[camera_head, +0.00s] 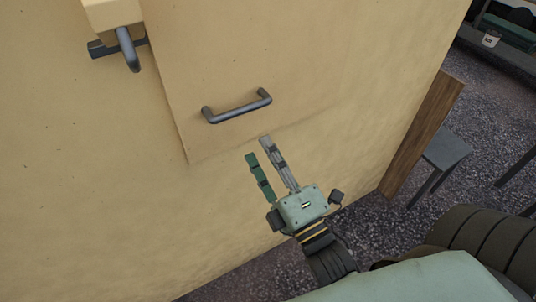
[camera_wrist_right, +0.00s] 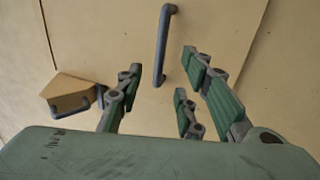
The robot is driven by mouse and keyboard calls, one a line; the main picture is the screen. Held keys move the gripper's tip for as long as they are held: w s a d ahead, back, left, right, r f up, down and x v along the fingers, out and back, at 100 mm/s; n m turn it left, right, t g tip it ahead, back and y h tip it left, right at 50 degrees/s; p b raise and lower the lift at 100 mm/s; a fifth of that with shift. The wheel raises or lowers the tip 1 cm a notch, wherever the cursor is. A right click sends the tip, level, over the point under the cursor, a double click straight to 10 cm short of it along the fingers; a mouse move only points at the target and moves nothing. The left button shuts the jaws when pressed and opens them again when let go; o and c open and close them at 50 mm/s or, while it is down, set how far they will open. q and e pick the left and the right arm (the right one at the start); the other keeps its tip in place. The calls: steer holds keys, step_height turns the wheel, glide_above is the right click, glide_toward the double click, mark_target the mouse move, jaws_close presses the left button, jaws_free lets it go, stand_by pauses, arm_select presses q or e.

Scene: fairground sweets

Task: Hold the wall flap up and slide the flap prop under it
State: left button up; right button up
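The wall flap (camera_head: 225,60) is a flat cream panel hanging down against the wall, with a dark bar handle (camera_head: 236,107) near its lower edge. The handle also shows upright in the right wrist view (camera_wrist_right: 163,45). A pale block with its own dark handle, which looks like the flap prop (camera_head: 110,13), is at the upper left beside the flap; it also shows in the wrist view (camera_wrist_right: 70,92). My right gripper (camera_head: 259,148) is open and empty, just below the flap's lower edge, its fingers pointing towards the handle without touching it. My left gripper is not in view.
The cream wall (camera_head: 80,180) surrounds the flap. A wooden post (camera_head: 422,130) stands at the wall's right end, with a dark stool (camera_head: 446,150) beyond it. A shelf with a white cup (camera_head: 491,39) is at the upper right. The wall below my right gripper is clear.

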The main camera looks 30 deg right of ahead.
steer(key=p+x, duration=0.2)
steer(key=x, duration=0.8)
steer(key=shift+p, duration=0.3)
steer(key=shift+c, duration=0.6)
jaws_close()
